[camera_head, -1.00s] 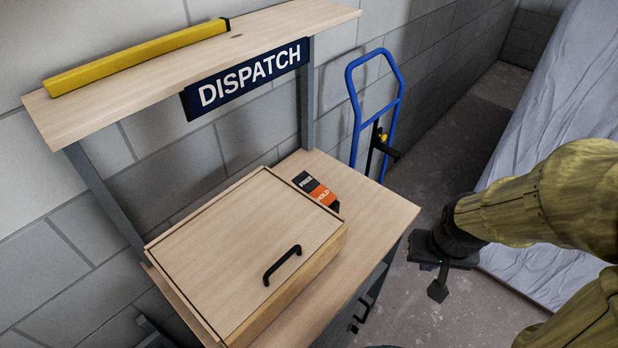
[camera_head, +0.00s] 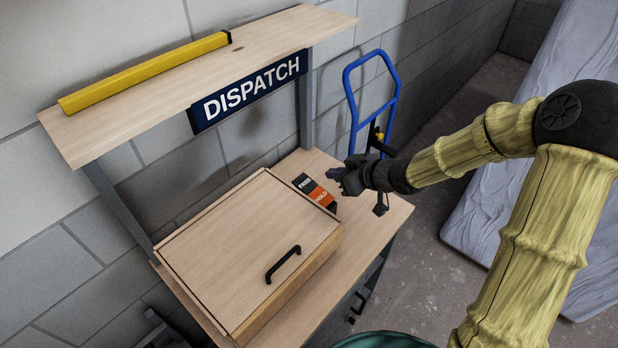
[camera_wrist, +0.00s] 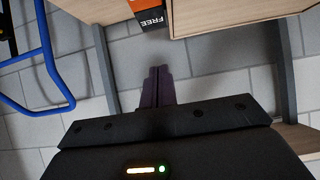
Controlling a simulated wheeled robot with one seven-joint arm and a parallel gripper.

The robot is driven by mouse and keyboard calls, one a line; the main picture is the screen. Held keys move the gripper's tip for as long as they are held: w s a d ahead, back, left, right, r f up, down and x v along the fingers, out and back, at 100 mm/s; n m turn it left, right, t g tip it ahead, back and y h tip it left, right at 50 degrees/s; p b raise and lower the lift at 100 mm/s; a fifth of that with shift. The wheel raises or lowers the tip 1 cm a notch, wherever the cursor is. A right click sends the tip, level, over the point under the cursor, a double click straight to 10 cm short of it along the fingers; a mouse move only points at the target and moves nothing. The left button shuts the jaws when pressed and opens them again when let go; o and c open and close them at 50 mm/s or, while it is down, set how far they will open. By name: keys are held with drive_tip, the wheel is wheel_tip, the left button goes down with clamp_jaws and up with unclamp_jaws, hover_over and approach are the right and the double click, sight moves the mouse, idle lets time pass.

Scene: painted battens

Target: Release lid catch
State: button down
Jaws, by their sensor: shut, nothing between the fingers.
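A wooden box with a flat lid (camera_head: 245,240) sits shut on the bench, with a black bar handle (camera_head: 283,264) on the lid. At the box's right side is a label with a black FREE part (camera_head: 303,182) and an orange HOLD part (camera_head: 319,196). The label also shows, upside down, at the top of the wrist view (camera_wrist: 151,18). I cannot make out the catch itself. My gripper (camera_head: 335,173) is shut and empty, in the air just right of the label in the head view. Its fingers (camera_wrist: 157,84) point toward the label side in the wrist view.
A shelf (camera_head: 265,40) with a yellow bar (camera_head: 145,74) and a DISPATCH sign (camera_head: 250,91) overhangs the bench's back. Grey posts (camera_head: 305,112) hold it up. A blue hand truck (camera_head: 347,90) stands beyond the bench.

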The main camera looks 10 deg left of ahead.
drive_tip(key=shift+f, duration=0.1)
approach(300, 180)
drive_tip(key=a, duration=0.1)
drive_tip(key=w+a, duration=0.1)
drive_tip(key=a, duration=0.1)
drive_tip(key=shift+w+a+r, duration=0.2)
drive_tip(key=shift+r, duration=0.2)
drive_tip(key=f, duration=0.1)
drive_tip(key=f+p, duration=0.1)
drive_tip(key=f, duration=0.1)
drive_tip(key=shift+w+a+f, duration=0.15)
drive_tip(key=shift+w+a, duration=0.1)
drive_tip(key=shift+a, duration=0.1)
drive_tip(key=shift+w+f, duration=0.1)
drive_tip(key=shift+f, duration=0.35)
drive_tip(key=shift+w, duration=0.1)
